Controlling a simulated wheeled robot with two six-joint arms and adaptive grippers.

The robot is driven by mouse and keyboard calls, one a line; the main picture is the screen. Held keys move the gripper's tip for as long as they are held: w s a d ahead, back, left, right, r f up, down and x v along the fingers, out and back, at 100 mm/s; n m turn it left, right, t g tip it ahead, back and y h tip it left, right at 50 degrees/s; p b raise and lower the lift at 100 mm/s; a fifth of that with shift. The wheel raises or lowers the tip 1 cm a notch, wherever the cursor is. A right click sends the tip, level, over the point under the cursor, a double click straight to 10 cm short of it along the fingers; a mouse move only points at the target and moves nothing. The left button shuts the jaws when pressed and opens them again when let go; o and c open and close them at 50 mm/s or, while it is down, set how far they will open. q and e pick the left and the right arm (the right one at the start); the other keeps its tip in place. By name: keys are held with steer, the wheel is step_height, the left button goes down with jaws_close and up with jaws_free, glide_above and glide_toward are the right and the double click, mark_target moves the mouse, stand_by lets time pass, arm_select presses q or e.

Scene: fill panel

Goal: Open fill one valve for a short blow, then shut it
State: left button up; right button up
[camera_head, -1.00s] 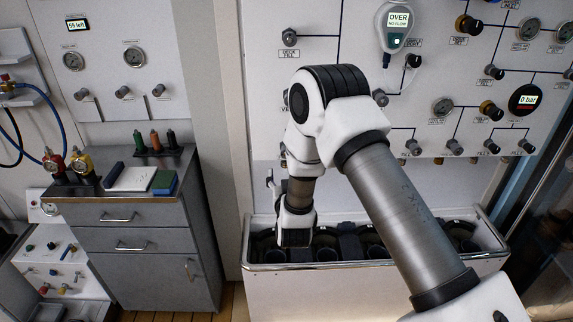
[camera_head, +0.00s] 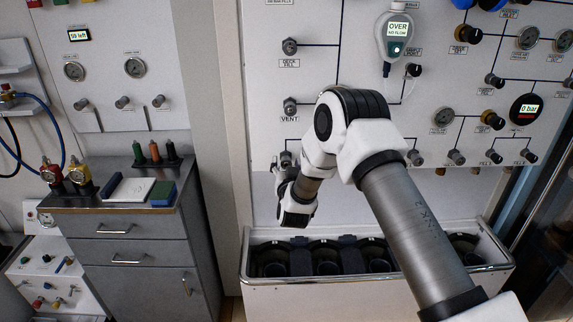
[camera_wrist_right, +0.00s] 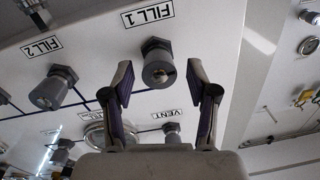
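The fill one valve (camera_wrist_right: 160,66) is a grey round knob below an upside-down FILL 1 label in the right wrist view. My right gripper (camera_wrist_right: 160,84) is open, with one finger on each side of the knob and gaps showing. I cannot tell how far the fingertips reach along it. In the head view, my right gripper (camera_head: 284,166) is at the panel's lower left, by a knob partly hidden behind it. My left gripper is not in view.
The fill two valve (camera_wrist_right: 52,90) and the vent valve (camera_wrist_right: 172,132) are nearby. A handheld meter (camera_head: 397,38) reads OVER, NO FLOW; a round gauge (camera_head: 527,109) reads 0 bar. A trough (camera_head: 380,284) with round holders stands below the panel.

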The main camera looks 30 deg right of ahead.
jaws_close()
steer(key=shift+s+d+f+m+h+b, duration=0.1)
steer(key=shift+m+h+b, duration=0.15)
steer(key=shift+m+b, duration=5.5)
steer(key=shift+d+f+m+h+b, duration=0.1)
steer(key=shift+m+h+b, duration=0.15)
steer(key=shift+m+b, duration=5.45)
steer(key=n+b, duration=0.3)
steer(key=shift+r, duration=0.1)
